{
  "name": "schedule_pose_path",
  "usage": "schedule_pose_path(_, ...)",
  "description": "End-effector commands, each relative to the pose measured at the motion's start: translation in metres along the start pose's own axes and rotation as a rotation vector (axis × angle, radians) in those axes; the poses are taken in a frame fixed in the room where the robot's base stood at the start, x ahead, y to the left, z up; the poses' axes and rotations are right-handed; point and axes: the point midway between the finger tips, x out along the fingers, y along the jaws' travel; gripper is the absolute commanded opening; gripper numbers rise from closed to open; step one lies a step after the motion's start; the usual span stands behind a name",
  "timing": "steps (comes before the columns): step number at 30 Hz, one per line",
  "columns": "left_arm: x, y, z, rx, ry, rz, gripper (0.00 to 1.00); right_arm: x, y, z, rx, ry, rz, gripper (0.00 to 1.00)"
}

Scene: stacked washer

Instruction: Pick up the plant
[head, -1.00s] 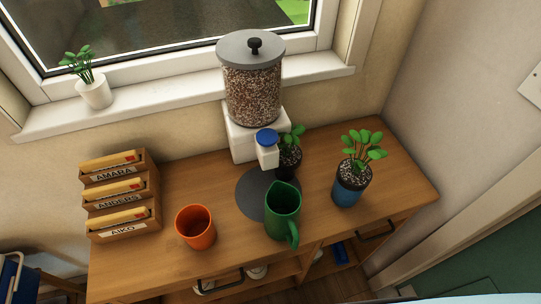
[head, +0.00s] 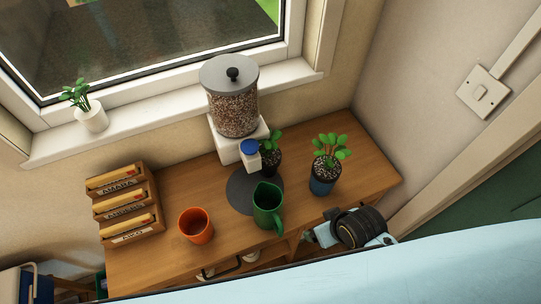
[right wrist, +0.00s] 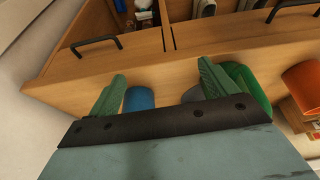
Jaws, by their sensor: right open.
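Three potted plants show in the head view. One in a blue pot (head: 323,176) stands upright on the right part of the wooden cabinet top. One in a dark pot (head: 270,158) stands behind the green jug, partly hidden. One in a white pot (head: 88,108) stands on the windowsill. My right arm is in front of the cabinet, below the blue pot; its fingertips are not clear there. In the right wrist view my right gripper (right wrist: 160,85) is open and empty, with the blue pot (right wrist: 139,98) beyond, between its green fingers. My left gripper is out of view.
A green jug (head: 267,206) stands by a dark round mat (head: 238,190), left of the blue pot. An orange cup (head: 196,226), a letter rack (head: 126,205) and a grain dispenser (head: 232,105) are farther left. The right end of the cabinet top (head: 372,174) is clear.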

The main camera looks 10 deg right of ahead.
Motion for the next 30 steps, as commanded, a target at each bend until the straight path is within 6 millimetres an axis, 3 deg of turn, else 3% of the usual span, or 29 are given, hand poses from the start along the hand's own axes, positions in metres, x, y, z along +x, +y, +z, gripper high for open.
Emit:
schedule_pose_path(1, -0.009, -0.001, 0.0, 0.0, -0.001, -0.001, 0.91, -0.021, -0.002, -0.016, -0.011, 0.027, -0.005, 0.85)
schedule_pose_path(4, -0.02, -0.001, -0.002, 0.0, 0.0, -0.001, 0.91, -0.059, -0.011, -0.055, -0.058, 0.106, -0.03, 0.85)
schedule_pose_path(7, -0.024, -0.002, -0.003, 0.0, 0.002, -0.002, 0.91, -0.073, -0.027, -0.089, -0.121, 0.192, -0.074, 0.85)
schedule_pose_path(12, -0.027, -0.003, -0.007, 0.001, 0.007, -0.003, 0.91, -0.077, -0.046, -0.128, -0.214, 0.301, -0.139, 0.85)
schedule_pose_path(17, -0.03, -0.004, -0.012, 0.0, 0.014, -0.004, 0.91, -0.072, -0.05, -0.156, -0.299, 0.375, -0.192, 0.85)
schedule_pose_path(22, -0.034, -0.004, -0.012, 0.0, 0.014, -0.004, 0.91, -0.063, -0.03, -0.176, -0.356, 0.417, -0.227, 0.85)
schedule_pose_path(27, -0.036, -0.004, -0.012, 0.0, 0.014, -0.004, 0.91, -0.058, -0.006, -0.183, -0.362, 0.426, -0.238, 0.85)
schedule_pose_path(30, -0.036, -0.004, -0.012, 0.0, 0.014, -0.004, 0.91, -0.054, -0.002, -0.186, -0.36, 0.428, -0.241, 0.85)
